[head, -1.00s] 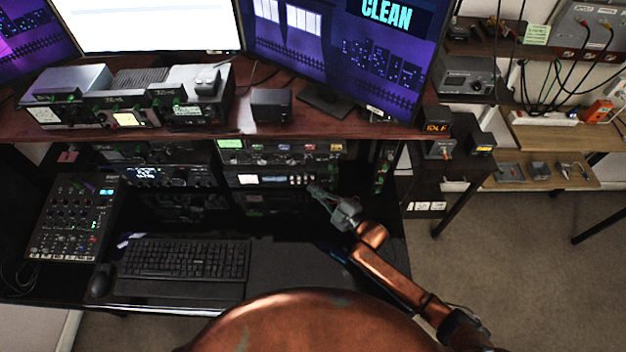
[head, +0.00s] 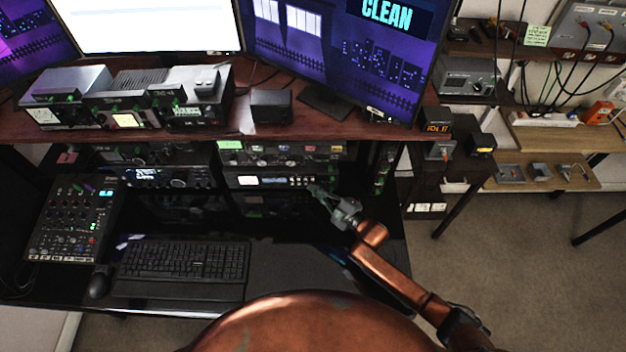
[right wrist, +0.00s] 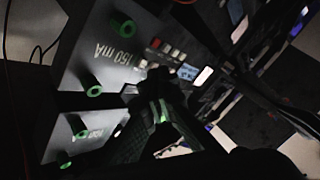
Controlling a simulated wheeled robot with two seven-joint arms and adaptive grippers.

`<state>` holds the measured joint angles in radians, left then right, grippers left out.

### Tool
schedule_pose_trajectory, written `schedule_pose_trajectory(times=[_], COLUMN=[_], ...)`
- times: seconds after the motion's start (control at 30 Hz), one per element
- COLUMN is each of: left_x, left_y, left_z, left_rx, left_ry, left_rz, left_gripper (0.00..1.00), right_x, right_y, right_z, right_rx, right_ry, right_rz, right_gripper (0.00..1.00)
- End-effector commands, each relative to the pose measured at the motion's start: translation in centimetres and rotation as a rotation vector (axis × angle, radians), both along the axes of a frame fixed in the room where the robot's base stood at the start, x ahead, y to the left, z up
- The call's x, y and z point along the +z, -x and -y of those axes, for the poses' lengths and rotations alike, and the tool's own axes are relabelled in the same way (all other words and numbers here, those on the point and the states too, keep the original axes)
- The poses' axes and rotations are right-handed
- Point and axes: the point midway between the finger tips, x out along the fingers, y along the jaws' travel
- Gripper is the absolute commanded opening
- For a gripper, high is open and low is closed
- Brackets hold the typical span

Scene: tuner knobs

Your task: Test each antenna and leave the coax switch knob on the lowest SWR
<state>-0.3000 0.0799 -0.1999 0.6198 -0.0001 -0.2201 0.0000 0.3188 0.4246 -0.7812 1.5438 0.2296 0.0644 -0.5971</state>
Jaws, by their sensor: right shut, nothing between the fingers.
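My right gripper (head: 318,192) is shut and empty, in front of the right end of a lower rack unit (head: 270,180) with small buttons. My left gripper is out of view.
A keyboard (head: 183,262), a mouse (head: 100,281) and a mixer (head: 75,220) lie on the lower desk. The upper desk edge (head: 290,130) overhangs the rack. Radios (head: 125,100) and monitors stand above. Dark desk right of the keyboard is clear.

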Motion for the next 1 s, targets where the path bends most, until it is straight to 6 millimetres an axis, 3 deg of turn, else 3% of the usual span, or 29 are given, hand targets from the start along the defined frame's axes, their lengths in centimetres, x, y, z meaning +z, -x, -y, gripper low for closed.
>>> schedule_pose_trajectory(times=[1.0], left_x=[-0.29], left_y=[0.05], left_z=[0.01], left_rx=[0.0], left_ry=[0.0], left_rz=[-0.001], left_gripper=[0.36], right_x=[0.03], right_y=[-0.84], right_z=[-0.01], right_rx=[0.0], right_ry=[0.0], right_rz=[0.0], right_gripper=[0.0])
